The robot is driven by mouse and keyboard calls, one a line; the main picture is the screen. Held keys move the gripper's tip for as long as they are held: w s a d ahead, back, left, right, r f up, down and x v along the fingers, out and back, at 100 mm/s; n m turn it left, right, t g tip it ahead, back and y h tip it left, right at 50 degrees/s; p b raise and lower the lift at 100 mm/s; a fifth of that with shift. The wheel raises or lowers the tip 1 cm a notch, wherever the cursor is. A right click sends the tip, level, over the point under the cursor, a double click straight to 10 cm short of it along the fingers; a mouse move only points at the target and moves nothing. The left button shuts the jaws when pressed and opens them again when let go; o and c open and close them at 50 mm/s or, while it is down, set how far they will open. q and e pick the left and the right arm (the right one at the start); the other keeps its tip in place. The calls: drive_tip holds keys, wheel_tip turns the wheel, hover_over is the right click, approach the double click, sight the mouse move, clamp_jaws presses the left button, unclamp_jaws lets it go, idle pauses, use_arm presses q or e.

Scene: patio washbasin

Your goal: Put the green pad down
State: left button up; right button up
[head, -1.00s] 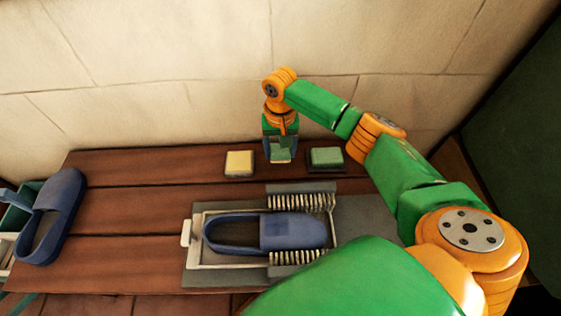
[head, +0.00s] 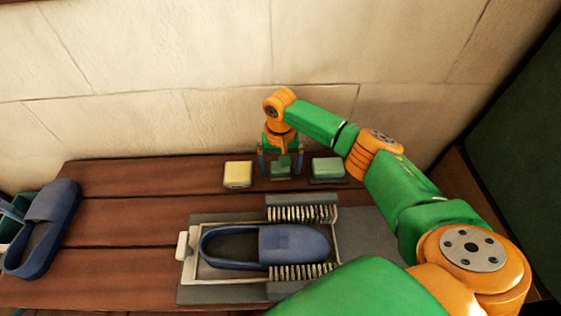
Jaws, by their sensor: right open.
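A small green pad (head: 281,171) lies on the wooden table near the wall, between the spread fingers of my right gripper (head: 281,166). The fingers are open, one on each side of the pad, with a gap visible on both sides. The gripper points down and partly hides the pad's top. A second green pad (head: 327,169) lies just to the right, and a pale yellow pad (head: 238,174) lies to the left. My left gripper is not in view.
A blue slipper (head: 295,243) lies in a frame with bristle rows (head: 302,214) on a grey mat (head: 208,293). Another blue slipper (head: 67,200) leans at the left by a green container (head: 10,232). The table (head: 120,205) is bare left of the frame.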

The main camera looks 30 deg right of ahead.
use_arm(q)
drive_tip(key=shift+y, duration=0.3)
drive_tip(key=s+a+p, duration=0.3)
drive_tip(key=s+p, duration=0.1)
drive_tip(key=p, duration=0.1)
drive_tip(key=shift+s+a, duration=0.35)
use_arm(e)
wheel_tip(320, 180, up, 12)
